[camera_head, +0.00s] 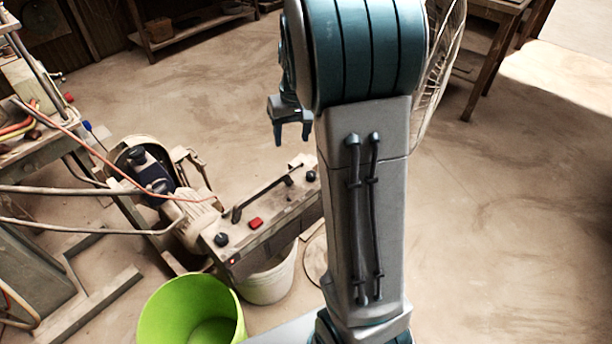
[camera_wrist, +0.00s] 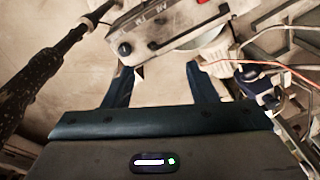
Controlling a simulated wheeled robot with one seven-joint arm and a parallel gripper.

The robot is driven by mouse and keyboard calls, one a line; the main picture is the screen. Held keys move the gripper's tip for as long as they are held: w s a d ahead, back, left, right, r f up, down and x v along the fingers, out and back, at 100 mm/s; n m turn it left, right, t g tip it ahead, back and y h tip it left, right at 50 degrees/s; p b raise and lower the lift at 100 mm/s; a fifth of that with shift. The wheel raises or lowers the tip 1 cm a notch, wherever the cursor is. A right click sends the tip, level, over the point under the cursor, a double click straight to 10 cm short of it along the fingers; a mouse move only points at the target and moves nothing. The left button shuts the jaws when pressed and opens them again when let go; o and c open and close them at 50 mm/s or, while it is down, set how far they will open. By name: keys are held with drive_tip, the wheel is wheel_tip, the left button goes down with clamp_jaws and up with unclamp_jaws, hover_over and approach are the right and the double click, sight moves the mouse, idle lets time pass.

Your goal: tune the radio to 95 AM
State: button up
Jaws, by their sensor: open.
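The nearest match is a long grey box (camera_head: 275,212) with dark round knobs, a red button (camera_head: 256,223) and a dark lever-like bar on top.
A green bucket (camera_head: 165,315) and a white bucket (camera_head: 268,284) stand by the box. A motor-like machine (camera_head: 150,170) and cables stand to its left. A large wire-guarded fan (camera_head: 443,75) shows behind my arm. The floor at right (camera_head: 510,200) is clear.

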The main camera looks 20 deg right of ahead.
drive_tip(key=shift+n+g+h, duration=0.4)
drive_tip(key=shift+n+g, duration=0.1)
drive_tip(key=w+d+f+b, duration=0.2)
drive_tip(key=f, duration=0.3)
drive_tip(key=w+d+f+b, duration=0.2)
drive_tip(key=d+f, duration=0.1)
drive_tip(key=f, duration=0.2)
drive_tip(key=w+d+f+b, duration=0.3)
drive_tip(key=f, duration=0.3)
drive_tip(key=shift+w, duration=0.1)
drive_tip(key=shift+d+f, duration=0.15)
drive_tip(key=shift+d, duration=0.1)
wheel_tip(320, 180, down, 7)
drive_tip(key=shift+f+b, duration=0.1)
drive_tip(key=shift+b, duration=1.1)
drive_tip(key=c, duration=1)
